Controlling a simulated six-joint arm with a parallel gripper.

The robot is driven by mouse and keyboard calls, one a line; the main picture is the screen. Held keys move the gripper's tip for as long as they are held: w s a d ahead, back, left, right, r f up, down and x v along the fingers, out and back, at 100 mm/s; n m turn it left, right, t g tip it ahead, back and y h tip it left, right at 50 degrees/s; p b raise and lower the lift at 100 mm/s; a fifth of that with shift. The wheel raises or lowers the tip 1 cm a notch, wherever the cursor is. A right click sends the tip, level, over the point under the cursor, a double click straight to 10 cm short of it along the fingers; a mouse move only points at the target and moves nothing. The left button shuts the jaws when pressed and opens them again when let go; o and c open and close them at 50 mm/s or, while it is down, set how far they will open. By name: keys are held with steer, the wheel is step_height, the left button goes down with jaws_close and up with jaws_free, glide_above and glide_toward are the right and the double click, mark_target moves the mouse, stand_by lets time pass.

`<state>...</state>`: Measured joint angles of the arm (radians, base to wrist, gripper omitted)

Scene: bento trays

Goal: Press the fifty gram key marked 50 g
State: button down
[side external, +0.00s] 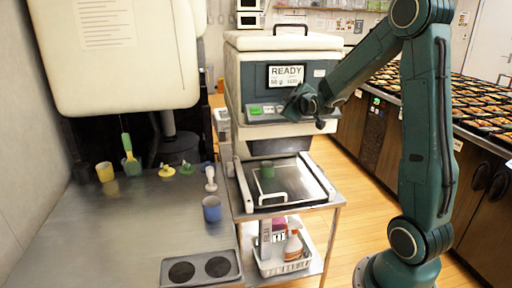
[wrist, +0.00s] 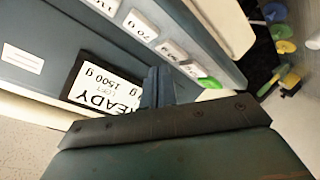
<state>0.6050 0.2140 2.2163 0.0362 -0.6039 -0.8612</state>
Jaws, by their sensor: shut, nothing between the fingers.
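The dispenser's front panel (side external: 310,95) carries a row of keys. In the wrist view a white key reads 70 g (wrist: 140,25). The white key beside it (wrist: 172,49) has a label too small to read surely, so I cannot confirm which key is marked 50 g. A green key (wrist: 208,82) lies at the end of the row. My gripper (side external: 291,108) is shut and empty, in front of the key row; contact cannot be told.
Bento trays (side external: 480,105) fill the right counter.

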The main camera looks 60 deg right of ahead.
steer(key=shift+r, duration=0.1)
steer(key=shift+s+a+r, duration=0.3)
steer(key=shift+r, duration=0.4)
steer(key=shift+s+a+r, duration=0.25)
steer(key=shift+s+r, duration=0.05)
steer(key=shift+r, duration=0.4)
steer(key=shift+s+a+r, duration=0.3)
steer(key=shift+r, duration=0.4)
steer(key=shift+a, duration=0.1)
steer(key=s+a+m+g+y, duration=0.1)
steer(key=s+a+y, duration=0.25)
steer(key=a, duration=0.55)
steer(key=s+a+g+y, duration=0.15)
steer(key=s+a, duration=0.25)
steer(key=a, duration=0.6)
steer(key=s+a+f+m+g+y, duration=0.1)
steer(key=s+a+f+g+y, duration=0.1)
steer(key=s+a, duration=0.3)
steer(key=s+a+f+g+y, duration=0.1)
steer(key=s+a, duration=0.3)
steer(key=s, duration=0.6)
steer(key=shift+s+a+f+m+g+y, duration=0.4)
steer(key=shift+f+g, duration=0.15)
steer(key=shift+f, duration=0.15)
